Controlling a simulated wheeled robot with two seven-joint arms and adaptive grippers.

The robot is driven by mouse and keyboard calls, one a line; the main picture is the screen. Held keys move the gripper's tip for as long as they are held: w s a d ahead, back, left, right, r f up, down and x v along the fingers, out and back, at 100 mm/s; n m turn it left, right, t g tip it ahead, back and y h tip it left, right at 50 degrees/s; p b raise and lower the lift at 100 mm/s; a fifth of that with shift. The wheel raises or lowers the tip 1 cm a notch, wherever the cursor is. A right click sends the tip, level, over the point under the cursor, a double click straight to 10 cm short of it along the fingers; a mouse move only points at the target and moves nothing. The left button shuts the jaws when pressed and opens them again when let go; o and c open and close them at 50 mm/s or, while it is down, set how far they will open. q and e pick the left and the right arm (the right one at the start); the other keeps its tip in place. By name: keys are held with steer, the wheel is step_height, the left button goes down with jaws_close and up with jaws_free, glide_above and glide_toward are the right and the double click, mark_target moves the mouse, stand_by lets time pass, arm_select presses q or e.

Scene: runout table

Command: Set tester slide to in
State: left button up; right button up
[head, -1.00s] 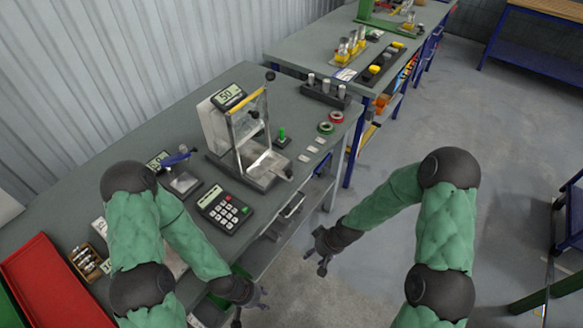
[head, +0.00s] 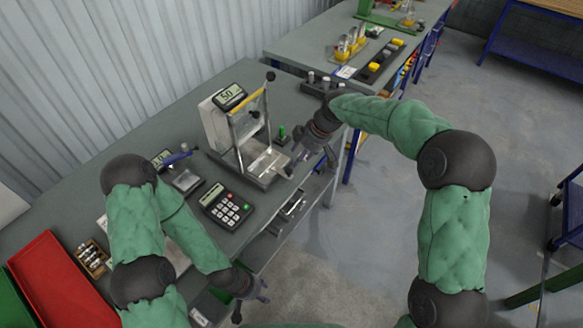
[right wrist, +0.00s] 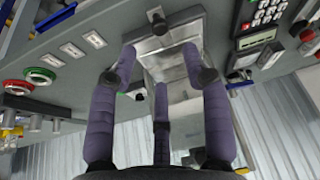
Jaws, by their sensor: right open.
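The tester (head: 221,128) stands near the back of the bench, with a display on top and a clear front guard. Its metal slide (head: 265,160) sticks out in front of the housing towards the bench's front edge. My right gripper (head: 294,158) is at the slide's front end and partly hides it. In the right wrist view the open fingers (right wrist: 158,82) spread in front of the slide plate (right wrist: 168,62), with a dark knob (right wrist: 158,22) at its end beyond the fingertips. I cannot tell whether they touch. My left gripper (head: 252,302) is open and empty by the bench's front edge.
A keypad unit (head: 226,206) sits left of the slide. A green upright piece (head: 282,133) stands just right of the tester. A red tray (head: 58,285) lies at lower left. The red and green rings (right wrist: 30,80) show in the right wrist view.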

mark_target(290, 170)
steer(key=b+x, duration=0.1)
steer(key=x, duration=0.7)
steer(key=shift+w+a+f, duration=0.1)
steer(key=shift+a+f, duration=0.05)
steer(key=shift+f, duration=0.2)
jaws_close()
